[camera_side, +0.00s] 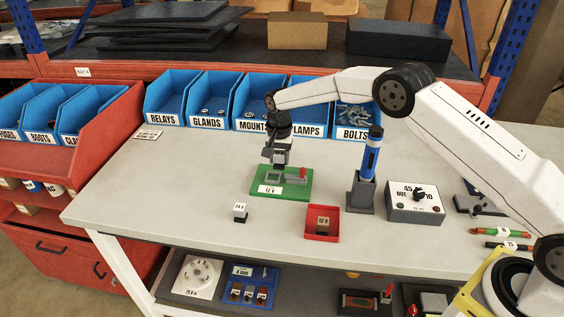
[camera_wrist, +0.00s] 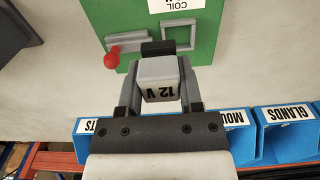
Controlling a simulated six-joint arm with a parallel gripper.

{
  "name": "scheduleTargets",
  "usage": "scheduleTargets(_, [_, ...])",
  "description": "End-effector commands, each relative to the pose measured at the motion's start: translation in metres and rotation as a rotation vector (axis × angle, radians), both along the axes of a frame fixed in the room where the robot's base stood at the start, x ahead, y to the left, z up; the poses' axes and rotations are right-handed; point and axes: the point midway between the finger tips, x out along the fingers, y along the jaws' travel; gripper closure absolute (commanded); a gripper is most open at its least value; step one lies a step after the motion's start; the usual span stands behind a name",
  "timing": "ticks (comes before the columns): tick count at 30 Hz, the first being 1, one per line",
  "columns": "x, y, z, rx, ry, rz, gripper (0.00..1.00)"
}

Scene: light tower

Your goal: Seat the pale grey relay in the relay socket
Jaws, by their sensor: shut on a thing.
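My gripper (camera_wrist: 159,90) is shut on the pale grey relay (camera_wrist: 160,78), whose top reads "12 V" and whose base (camera_wrist: 158,47) is black. In the side view my gripper (camera_side: 277,161) is over the back of a green board (camera_side: 296,191). The grey square socket frame (camera_side: 272,179) on the board shows green inside and looks empty. In the wrist view the socket frame (camera_wrist: 178,35) lies beyond the relay, slightly right. A grey lever (camera_wrist: 127,45) with a red knob (camera_wrist: 111,61) is left of it. The gap between relay and board is hard to judge.
A small white-topped block (camera_side: 239,211) stands on the table front left. A red tray (camera_side: 311,237) holds a brown block (camera_side: 322,221). A blue tool in a grey stand (camera_side: 361,195) and a dial box (camera_side: 415,208) stand right. Blue bins (camera_side: 207,115) line the back.

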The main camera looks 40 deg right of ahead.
Motion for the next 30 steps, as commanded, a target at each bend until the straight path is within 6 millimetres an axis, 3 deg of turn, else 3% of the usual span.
scheduleTargets(14, [0.023,0.001,-0.027,0.0,0.0,0.0,1.0])
scheduleTargets(30, [0.028,0.002,-0.033,0.0,-0.001,0.0,1.0])
